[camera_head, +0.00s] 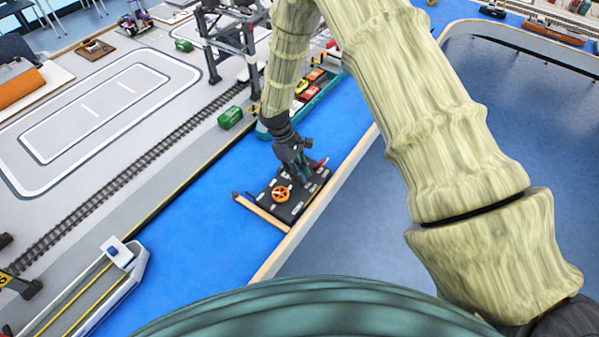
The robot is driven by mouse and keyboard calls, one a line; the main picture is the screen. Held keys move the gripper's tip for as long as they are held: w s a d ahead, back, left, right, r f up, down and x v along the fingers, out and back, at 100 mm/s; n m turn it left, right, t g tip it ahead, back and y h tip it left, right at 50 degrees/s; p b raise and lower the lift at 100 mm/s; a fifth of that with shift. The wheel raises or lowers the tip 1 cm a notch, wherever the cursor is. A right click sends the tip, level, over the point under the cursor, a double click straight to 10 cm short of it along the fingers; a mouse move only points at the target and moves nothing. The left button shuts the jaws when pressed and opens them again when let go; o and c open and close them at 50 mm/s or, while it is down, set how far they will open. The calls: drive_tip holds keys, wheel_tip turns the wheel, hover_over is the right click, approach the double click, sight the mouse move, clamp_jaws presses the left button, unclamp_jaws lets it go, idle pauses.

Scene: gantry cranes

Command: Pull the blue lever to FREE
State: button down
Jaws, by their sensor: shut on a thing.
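A dark control panel (290,212) with pale labels sits on the blue surface near its right edge. An orange handwheel (280,194) is on its left part, and a small red part (321,163) shows at its back right. My gripper (299,177) points down over the back middle of the panel. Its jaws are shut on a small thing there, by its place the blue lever. The fingers hide the lever, so its position and any FREE marking cannot be read.
A wooden strip (262,213) edges the panel's left side. A teal boat with toy cars (316,91) lies behind my wrist. A white boat (75,300) is at lower left.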

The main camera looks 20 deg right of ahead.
sight(309, 186)
drive_tip(key=t+y+b, duration=0.1)
drive_tip(key=t, duration=0.1)
drive_tip(key=s+d+t+y+b, duration=0.1)
drive_tip(key=t+y, duration=0.1)
drive_tip(key=shift+s+r+b, duration=0.1)
drive_tip(key=shift+s+b, duration=0.05)
drive_tip(key=shift+b, duration=0.15)
drive_tip(key=shift+s+d+t+y+b, duration=0.2)
drive_tip(key=shift+s+t+y+b, duration=0.05)
drive_tip(key=shift+t+y+b, duration=0.3)
drive_tip(key=shift+s+d+t+y+b, duration=0.2)
drive_tip(key=shift+t+y+b, duration=0.25)
drive_tip(key=shift+t+b, duration=0.2)
drive_tip(key=shift+s+d+t+y+b, duration=0.15)
drive_tip(key=shift+t+y+b, duration=0.3)
drive_tip(key=shift+t+b, duration=0.2)
drive_tip(key=shift+s+d+t+y+b, duration=0.1)
drive_tip(key=shift+s+t+y+b, duration=0.05)
drive_tip(key=shift+t+y+b, duration=0.4)
drive_tip(key=c, duration=1.3)
unclamp_jaws()
drive_tip(key=shift+s, duration=0.1)
